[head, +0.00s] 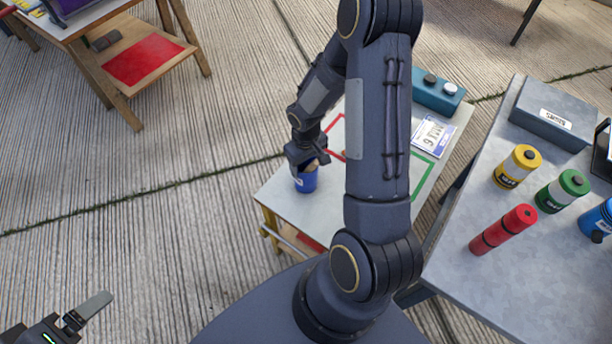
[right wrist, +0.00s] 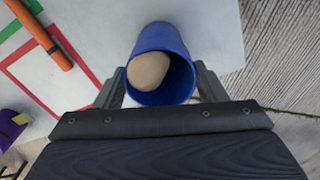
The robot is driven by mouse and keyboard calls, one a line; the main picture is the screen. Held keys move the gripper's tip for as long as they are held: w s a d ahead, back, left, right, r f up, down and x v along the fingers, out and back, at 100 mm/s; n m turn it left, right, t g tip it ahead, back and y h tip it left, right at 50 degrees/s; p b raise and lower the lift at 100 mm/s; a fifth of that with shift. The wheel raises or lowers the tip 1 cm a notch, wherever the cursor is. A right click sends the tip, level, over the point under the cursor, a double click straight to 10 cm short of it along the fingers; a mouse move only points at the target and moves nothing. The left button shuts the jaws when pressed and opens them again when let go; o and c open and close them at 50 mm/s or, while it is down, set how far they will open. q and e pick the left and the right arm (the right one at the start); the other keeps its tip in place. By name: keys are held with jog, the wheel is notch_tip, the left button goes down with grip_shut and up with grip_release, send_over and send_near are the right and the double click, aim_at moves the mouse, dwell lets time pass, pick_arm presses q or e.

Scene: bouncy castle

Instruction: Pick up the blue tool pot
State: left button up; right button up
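The blue tool pot (head: 306,181) stands upright near the left edge of a small pale table. A rounded tan object (right wrist: 148,71) sits in its mouth. My right gripper (head: 307,165) is over the pot from above. In the right wrist view its fingers lie on both sides of the blue pot (right wrist: 163,95), close against the wall. The rim hides parts of the fingers, so I cannot tell whether they press on it. My left gripper (head: 90,308) is at the bottom left, far from the pot, only partly in view, with nothing seen in it.
The pale table (head: 288,209) has red and green outlines, a printed card (head: 433,136) and a teal box (head: 437,94). A metal table (head: 540,265) at right holds red, yellow, green and blue containers and a grey box (head: 553,115). An orange stick (right wrist: 40,35) lies left of the pot.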

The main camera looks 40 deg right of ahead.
jog(key=c, duration=0.7)
jog(key=shift+c, duration=0.5)
jog(key=shift+r, duration=0.15)
